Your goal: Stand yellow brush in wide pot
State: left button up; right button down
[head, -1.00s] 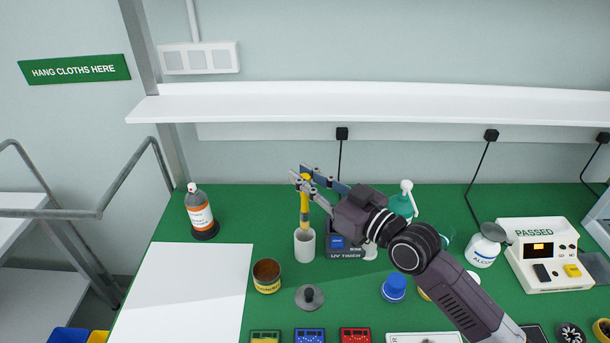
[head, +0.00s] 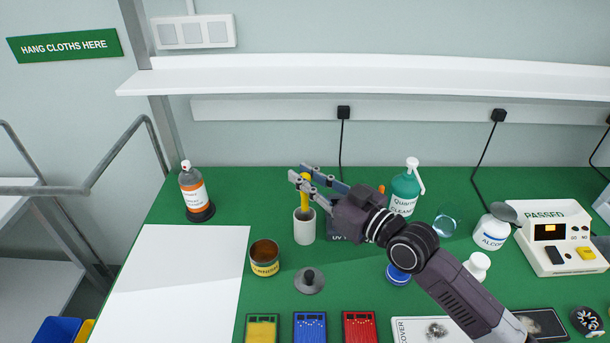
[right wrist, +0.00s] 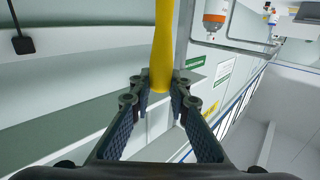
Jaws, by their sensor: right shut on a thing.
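The yellow brush (head: 305,193) is upright, with its lower end hidden inside the white pot (head: 304,230). Whether its tip touches the pot's bottom is hidden. The pot is an open cylinder standing upright on the green table. My right gripper (head: 304,178) is shut on the upper handle of the brush, above the pot's rim. In the right wrist view the yellow handle (right wrist: 162,45) sits between the fingertips. My left gripper is not in view.
An open brown tin (head: 265,259) and a grey lidded disc (head: 310,281) stand in front of the pot. A dark timer box is partly behind my right gripper. A green pump bottle (head: 404,192) stands right of it. A white sheet (head: 180,285) lies at left.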

jog(key=c, duration=1.7)
grip_release()
jog(key=shift+c, duration=0.2)
jog(key=shift+s+d, duration=0.1)
jog(key=v, duration=1.1)
jog(key=shift+s+d, duration=0.25)
jog(key=shift+s, duration=0.05)
jog(key=shift+r, duration=0.1)
